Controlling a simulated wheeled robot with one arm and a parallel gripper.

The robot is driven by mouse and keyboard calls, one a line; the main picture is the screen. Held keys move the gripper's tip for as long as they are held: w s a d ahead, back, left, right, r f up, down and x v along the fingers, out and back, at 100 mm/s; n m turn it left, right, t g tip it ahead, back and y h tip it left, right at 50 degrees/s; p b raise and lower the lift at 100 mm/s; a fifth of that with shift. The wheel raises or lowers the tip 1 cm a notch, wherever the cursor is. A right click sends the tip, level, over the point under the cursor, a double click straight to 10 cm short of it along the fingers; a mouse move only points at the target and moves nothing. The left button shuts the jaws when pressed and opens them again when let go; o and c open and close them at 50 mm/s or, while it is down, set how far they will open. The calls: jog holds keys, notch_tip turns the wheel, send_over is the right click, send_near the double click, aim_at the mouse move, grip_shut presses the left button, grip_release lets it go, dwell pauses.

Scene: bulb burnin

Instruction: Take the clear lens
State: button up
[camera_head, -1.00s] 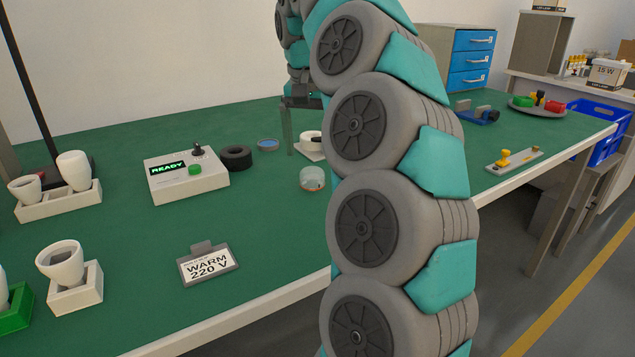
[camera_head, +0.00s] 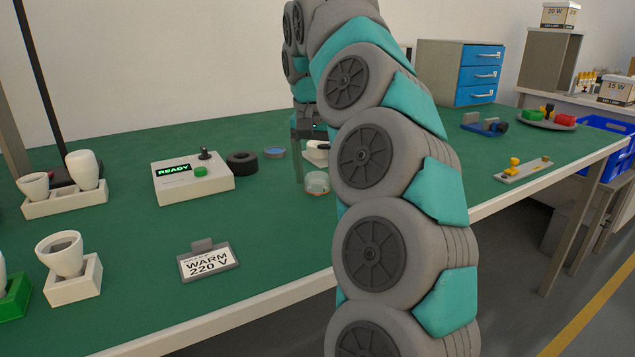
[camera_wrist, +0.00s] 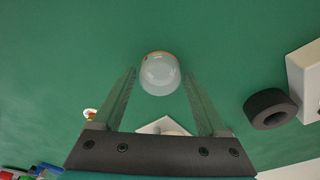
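The clear lens (camera_head: 317,185) is a small see-through dome with an orange-red edge, on the green bench top. In the wrist view the clear lens (camera_wrist: 160,74) lies ahead between the two fingertips, with green showing on both sides. My gripper (camera_wrist: 160,85) is open and empty, its fingers spread wider than the lens. In the head view my gripper (camera_head: 308,170) hangs just behind and left of the lens; one finger is partly hidden by my arm. I cannot tell whether the fingertips are level with the lens.
A blue disc (camera_head: 275,153), a black ring (camera_head: 242,163) and a white READY box (camera_head: 193,178) stand to the left. A white block (camera_head: 316,152) is just behind the lens. A WARM 220 V sign (camera_head: 207,263) sits nearer the front edge.

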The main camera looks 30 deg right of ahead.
aim_at(319, 174)
jog(key=c, duration=1)
jog(key=shift+o, duration=0.2)
notch_tip(319, 174, up, 4)
jog(key=shift+f+p, duration=0.25)
jog(key=shift+p, duration=0.95)
jog(key=s+a, duration=0.2)
jog(key=s, duration=0.2)
jog(key=s+a+r+b, duration=0.1)
jog(key=s+a, duration=0.2)
jog(key=s, duration=0.2)
jog(key=s+a+b, duration=0.1)
jog(key=s+a, duration=0.1)
jog(key=s, duration=0.2)
jog(key=shift+s+a+r, duration=0.15)
jog(key=shift+s+r, duration=0.15)
jog(key=shift+s, duration=0.05)
jog(key=r+p, duration=0.1)
jog(key=r, duration=0.1)
jog(key=r+p, duration=0.1)
jog(key=r, duration=0.1)
jog(key=shift+s+r+p, duration=0.1)
jog(key=shift+s+p, duration=0.3)
jog(key=shift+w+a, duration=0.1)
jog(key=shift+w, duration=0.1)
